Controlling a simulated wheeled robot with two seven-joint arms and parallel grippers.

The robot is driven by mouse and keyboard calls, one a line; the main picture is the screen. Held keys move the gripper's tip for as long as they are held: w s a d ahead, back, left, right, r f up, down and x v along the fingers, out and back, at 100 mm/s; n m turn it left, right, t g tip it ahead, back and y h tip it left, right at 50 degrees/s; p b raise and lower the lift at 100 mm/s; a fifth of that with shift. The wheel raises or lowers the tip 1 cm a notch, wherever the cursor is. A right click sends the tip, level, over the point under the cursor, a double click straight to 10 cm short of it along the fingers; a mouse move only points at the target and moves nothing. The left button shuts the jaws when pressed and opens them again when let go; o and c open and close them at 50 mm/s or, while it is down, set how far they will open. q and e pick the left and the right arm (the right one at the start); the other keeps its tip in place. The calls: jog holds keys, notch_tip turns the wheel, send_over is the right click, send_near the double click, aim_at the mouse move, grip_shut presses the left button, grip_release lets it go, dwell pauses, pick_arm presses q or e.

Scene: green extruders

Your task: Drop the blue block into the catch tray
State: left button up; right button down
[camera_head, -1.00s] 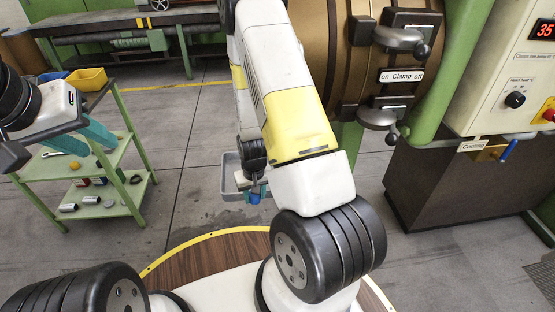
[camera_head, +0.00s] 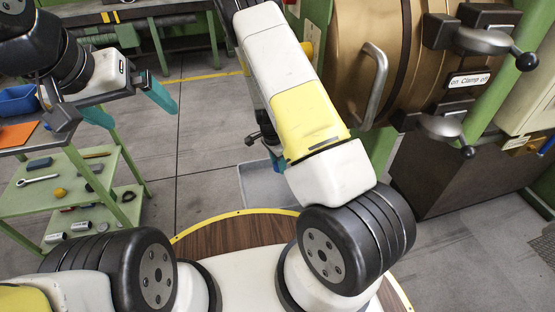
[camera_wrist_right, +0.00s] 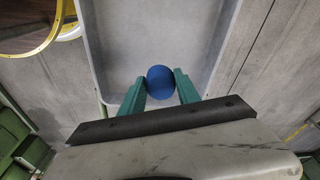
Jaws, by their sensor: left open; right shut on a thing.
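The blue block (camera_wrist_right: 160,82) looks round in the right wrist view. My right gripper (camera_wrist_right: 161,78) is shut on it, with a teal finger on each side. The grey catch tray (camera_wrist_right: 150,40) fills the background behind the block, so the block is held over it. In the head view the tray (camera_head: 262,186) stands on the floor, partly hidden by my right arm, and only a bit of teal finger shows beside that arm. The height of the block above the tray is hard to tell. My left gripper (camera_head: 130,106) is open and empty at the left.
A green shelf cart (camera_head: 72,185) with tools and small parts stands at the left, with a blue bin (camera_head: 18,100) on top. The brown extruder barrel (camera_head: 370,60) with clamp handles (camera_head: 480,40) is close to the right of my right arm. Floor between is clear.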

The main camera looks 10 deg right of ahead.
jog(key=shift+w+f, duration=0.15)
jog(key=shift+w, duration=0.15)
send_over(278, 186)
jog(key=shift+f, duration=2.85)
jog(key=c, duration=0.8)
grip_release()
jog(key=r, duration=0.5)
jog(key=a+r, duration=0.1)
jog(key=r, duration=0.1)
jog(key=shift+s+a+r, duration=0.1)
jog(key=shift+s+r, duration=0.1)
jog(key=shift+r, duration=0.2)
